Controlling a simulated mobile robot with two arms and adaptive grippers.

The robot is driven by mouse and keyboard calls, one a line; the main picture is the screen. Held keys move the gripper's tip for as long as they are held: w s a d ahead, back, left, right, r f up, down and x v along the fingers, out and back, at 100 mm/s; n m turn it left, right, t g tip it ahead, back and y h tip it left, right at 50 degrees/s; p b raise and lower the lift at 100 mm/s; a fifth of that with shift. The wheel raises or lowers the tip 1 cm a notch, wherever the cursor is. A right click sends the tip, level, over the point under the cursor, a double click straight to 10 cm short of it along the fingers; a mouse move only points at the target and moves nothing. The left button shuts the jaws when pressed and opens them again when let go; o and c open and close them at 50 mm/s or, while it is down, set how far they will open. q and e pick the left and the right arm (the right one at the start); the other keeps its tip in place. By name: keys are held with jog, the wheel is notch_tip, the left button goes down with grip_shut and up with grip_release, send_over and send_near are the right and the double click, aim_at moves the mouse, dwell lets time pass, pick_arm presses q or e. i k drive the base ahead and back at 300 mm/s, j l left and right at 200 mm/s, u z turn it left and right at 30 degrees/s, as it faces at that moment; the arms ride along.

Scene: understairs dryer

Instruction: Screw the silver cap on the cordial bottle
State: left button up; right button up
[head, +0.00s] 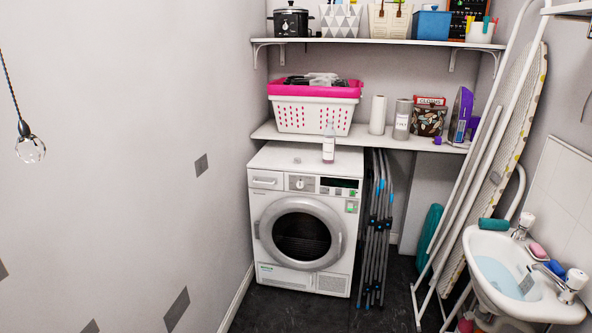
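A small clear bottle with a pinkish lower part (328,148) stands upright on the top of the white dryer (265,220), near its front right. It looks like the cordial bottle. Its neck is too small to make out in detail. A tiny pale spot (297,160) on the dryer top, left of the bottle, may be the silver cap, but I cannot tell for sure. Neither of my grippers is in view.
A shelf (262,131) behind the dryer holds a pink and white laundry basket (315,105), a paper roll (377,115) and a grey canister (402,119). The dryer top around the bottle is mostly clear. A folded airer (376,225), ironing board (515,130) and sink (520,285) stand right.

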aim_at(329, 134)
jog(key=i+l, duration=0.2)
jog(key=i, duration=0.2)
jog(key=i+l+u, duration=0.15)
jog(key=i, duration=0.3)
jog(key=i+l+u, duration=0.15)
jog(key=i, duration=0.4)
jog(key=i+l+u, duration=0.15)
jog(key=i, duration=0.4)
jog(key=i+l+u, duration=0.15)
jog(key=i, duration=0.4)
jog(key=i+l+u, duration=0.15)
jog(key=i+l, duration=0.25)
jog(key=i, duration=0.15)
